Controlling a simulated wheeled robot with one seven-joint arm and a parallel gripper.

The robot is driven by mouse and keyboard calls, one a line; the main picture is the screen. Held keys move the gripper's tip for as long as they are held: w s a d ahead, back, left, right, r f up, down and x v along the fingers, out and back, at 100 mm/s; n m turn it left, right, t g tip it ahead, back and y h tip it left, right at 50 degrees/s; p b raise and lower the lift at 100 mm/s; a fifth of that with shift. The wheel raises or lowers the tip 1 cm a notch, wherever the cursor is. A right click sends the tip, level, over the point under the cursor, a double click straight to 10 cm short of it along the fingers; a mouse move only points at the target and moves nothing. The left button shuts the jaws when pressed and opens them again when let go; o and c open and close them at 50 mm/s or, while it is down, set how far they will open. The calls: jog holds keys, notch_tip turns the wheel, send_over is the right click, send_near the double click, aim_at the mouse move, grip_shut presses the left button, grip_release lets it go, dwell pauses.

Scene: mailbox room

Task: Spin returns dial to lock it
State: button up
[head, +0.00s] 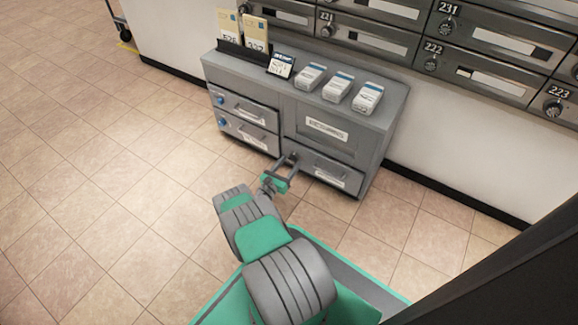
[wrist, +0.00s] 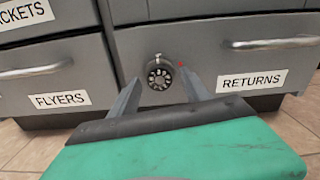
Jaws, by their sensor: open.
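The returns dial (wrist: 159,75) is a round dark knob with white marks, on the left part of the RETURNS drawer (wrist: 222,62) front. A white mark sits at its top, and a small red mark shows on the drawer front to its right. The drawer looks shut, with a bar handle and a RETURNS label (wrist: 252,80). My gripper (wrist: 161,77) is open, one finger on each side of the dial. I cannot tell if the fingers touch it. In the head view my gripper (head: 285,161) reaches the lower-right drawer (head: 345,183), and the fingers partly hide the dial.
The FLYERS drawer (wrist: 40,75) is left of the dial. The grey cabinet (head: 390,110) carries white boxes, a small sign and card holders on top. Numbered mailboxes (head: 480,60) line the wall. The tiled floor (head: 100,190) to the left is clear.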

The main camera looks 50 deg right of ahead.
jog(key=shift+c, duration=0.5)
grip_shut()
jog(key=shift+m, duration=0.3)
